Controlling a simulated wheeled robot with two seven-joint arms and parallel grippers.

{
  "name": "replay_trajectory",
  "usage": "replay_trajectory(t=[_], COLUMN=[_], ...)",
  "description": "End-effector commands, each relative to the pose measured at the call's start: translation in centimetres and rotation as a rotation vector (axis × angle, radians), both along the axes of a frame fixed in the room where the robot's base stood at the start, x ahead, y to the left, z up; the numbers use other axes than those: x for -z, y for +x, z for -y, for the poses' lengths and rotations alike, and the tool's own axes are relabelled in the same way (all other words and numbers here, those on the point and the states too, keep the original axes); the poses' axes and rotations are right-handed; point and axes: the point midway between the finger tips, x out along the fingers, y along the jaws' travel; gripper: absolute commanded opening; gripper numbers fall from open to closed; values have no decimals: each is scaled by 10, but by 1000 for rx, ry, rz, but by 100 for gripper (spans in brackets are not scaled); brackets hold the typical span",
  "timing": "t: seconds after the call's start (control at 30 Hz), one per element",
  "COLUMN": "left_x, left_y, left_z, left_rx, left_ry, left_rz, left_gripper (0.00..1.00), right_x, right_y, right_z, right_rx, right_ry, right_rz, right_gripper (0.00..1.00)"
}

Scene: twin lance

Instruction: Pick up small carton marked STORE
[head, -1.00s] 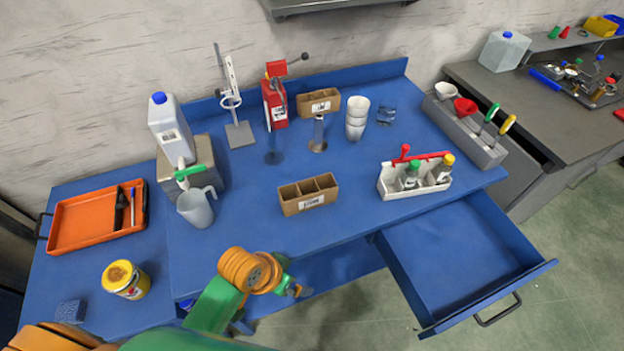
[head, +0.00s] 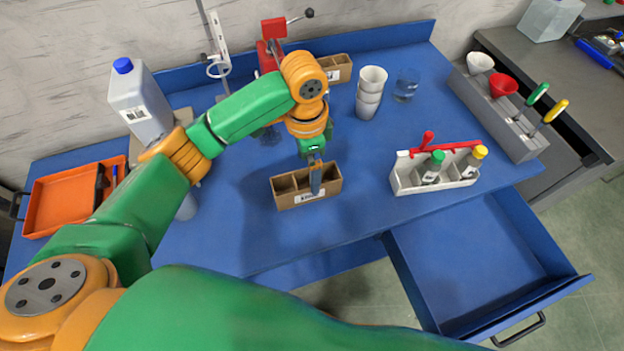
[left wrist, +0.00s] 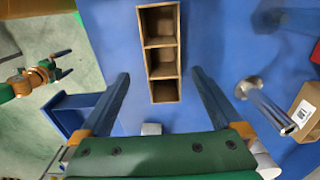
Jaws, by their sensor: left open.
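A small brown carton (head: 290,197) with open compartments and a white label stands on the blue bench; the label's lettering is too small to read surely. My left gripper (head: 316,178) is above the carton, one finger showing in front of its compartments. In the left wrist view the carton (left wrist: 163,92) lies between the spread, open fingers of my left gripper (left wrist: 160,78), with a gap on each side. A second brown carton (head: 342,70) with a label stands at the back, partly hidden by my arm. My right gripper (left wrist: 62,64) shows open and empty in the left wrist view.
White stacked cups (head: 370,92) and a clear glass (head: 406,86) stand behind. A white caddy (head: 440,172) with bottles is to the right, above an open drawer (head: 490,260). A metal post (left wrist: 268,108) stands near the left gripper.

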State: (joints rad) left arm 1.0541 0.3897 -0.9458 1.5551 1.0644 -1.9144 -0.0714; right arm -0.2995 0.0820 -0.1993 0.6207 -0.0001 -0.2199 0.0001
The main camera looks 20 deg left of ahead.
Motion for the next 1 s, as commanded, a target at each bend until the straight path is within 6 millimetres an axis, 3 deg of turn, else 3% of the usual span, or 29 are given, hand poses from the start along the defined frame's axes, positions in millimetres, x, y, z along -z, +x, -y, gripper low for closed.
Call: replay_trajectory(t=[0.03,0.1,0.27,0.43,0.53,0.77,0.87,1.0], left_x=[24,25,36,66,84,89,89,89], left_y=[2,3,2,-5,-4,-3,-3,-3], left_z=[-3,-5,-6,-7,-6,-6,-6,-6], left_rx=[-2,-1,-4,-2,-2,-2,-1,-1], left_ry=[10,16,19,19,18,18,18,17], left_rz=[1,-2,-7,-7,-3,0,0,1], left_gripper=[100,100,100,100,100,100,78,41], right_x=[28,32,22,10,12,13,13,13], right_y=[0,1,1,-1,-2,-2,-2,-1], right_z=[-1,-2,-3,-3,-3,-3,-2,-1], right_rx=[1,1,1,2,1,1,0,0], right_ry=[1,3,6,5,5,5,3,2], right_rz=[1,1,2,-3,-4,-3,-3,-2], right_gripper=[100,100,100,100,100,100,100,100])
